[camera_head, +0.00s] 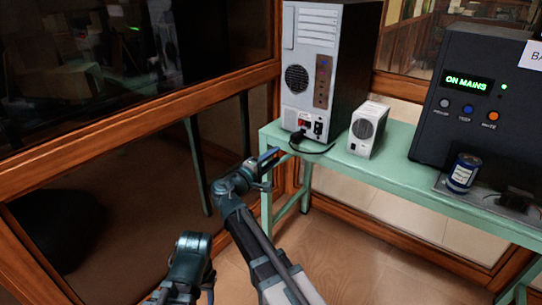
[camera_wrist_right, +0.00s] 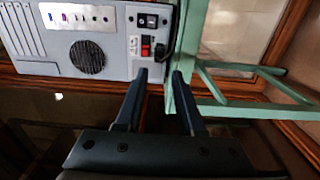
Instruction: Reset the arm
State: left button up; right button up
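My right arm reaches up from the bottom middle of the head view. Its gripper (camera_head: 270,159) is beside the left end of the green table, near the back of a computer tower (camera_head: 305,55). In the right wrist view the two dark fingers (camera_wrist_right: 159,76) are apart with nothing between them. Beyond them are the tower's back panel (camera_wrist_right: 116,50), with a red switch (camera_wrist_right: 145,48) and a black switch, and a green table edge (camera_wrist_right: 187,60). My left arm (camera_head: 190,262) shows low at the bottom edge of the head view; its finger opening is not clear.
The green table (camera_head: 400,180) also bears a small white box (camera_head: 368,130), a dark unit reading "ON MAINS" (camera_head: 480,95) and a blue can (camera_head: 463,173). A black cord (camera_head: 312,150) runs from the tower. Wood-framed glass (camera_head: 120,120) stands at the left. Bare floor (camera_head: 370,265) lies in front.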

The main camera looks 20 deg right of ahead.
jog(key=s+a+f+m+g+y, duration=0.2)
jog(key=s+a+f+g+y, duration=0.1)
jog(key=s+f, duration=0.5)
jog(key=s+a+f+m+g+y, duration=0.1)
jog(key=s+a+f+g+y, duration=0.1)
jog(key=s+f+g+y, duration=0.4)
jog(key=s+a+f+g+y, duration=0.1)
jog(key=s+a+f+y, duration=0.1)
jog(key=s+a+f, duration=0.4)
jog(key=s+a+f+g+y, duration=0.15)
jog(key=s+a, duration=0.25)
jog(key=s, duration=0.5)
notch_tip(320, 180, up, 26)
jog(key=a+p, duration=0.1)
jog(key=p, duration=2.5)
jog(key=shift+r+m+y+p, duration=0.15)
jog(key=shift+m+y+p, duration=0.15)
jog(key=shift+y, duration=0.05)
jog(key=shift+w+t, duration=0.1)
jog(key=shift+t, duration=0.15)
